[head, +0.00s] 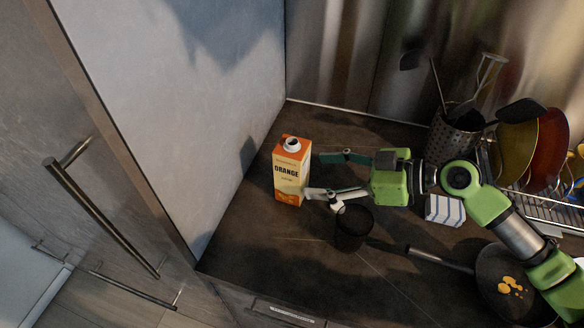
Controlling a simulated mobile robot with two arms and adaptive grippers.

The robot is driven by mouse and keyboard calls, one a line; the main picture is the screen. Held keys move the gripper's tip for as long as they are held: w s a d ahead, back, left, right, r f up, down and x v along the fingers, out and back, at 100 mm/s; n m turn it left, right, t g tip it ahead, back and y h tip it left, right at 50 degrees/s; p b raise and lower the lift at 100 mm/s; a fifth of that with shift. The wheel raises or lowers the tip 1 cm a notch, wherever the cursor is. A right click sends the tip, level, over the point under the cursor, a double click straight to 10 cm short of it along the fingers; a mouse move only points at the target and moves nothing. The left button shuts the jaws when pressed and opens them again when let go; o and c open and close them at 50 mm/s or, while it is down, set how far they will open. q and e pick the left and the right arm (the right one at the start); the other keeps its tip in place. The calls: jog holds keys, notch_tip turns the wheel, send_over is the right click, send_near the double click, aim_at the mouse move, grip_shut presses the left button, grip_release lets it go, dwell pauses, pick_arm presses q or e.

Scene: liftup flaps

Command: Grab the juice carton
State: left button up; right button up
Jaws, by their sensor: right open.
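The orange juice carton (289,172) stands upright on the dark counter, near the tall pale cabinet side. My right gripper (320,174) comes in from the right and is open and empty. One finger is behind the carton's right side and the other reaches its front right edge. I cannot tell whether that finger touches it. My left gripper is not in view.
A dark cup (353,229) stands just below the gripper. A pan (497,284) with food lies at the lower right. The tall cabinet side (190,110) bounds the left.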

aim_at(306, 172)
jog(key=shift+x, duration=1.2)
jog(key=shift+w+a+r+p, duration=0.15)
jog(key=shift+a+p, duration=0.15)
jog(key=shift+p, duration=0.2)
jog(key=p+x, duration=0.2)
jog(key=x, duration=0.1)
jog(key=shift+w+a, duration=0.1)
jog(key=shift+a, duration=0.3)
jog(key=shift+w+a+f, duration=0.15)
jog(key=shift+a+f, duration=0.1)
jog(key=shift+a, duration=0.2)
jog(key=shift+d, duration=0.1)
jog(key=c, duration=1.5)
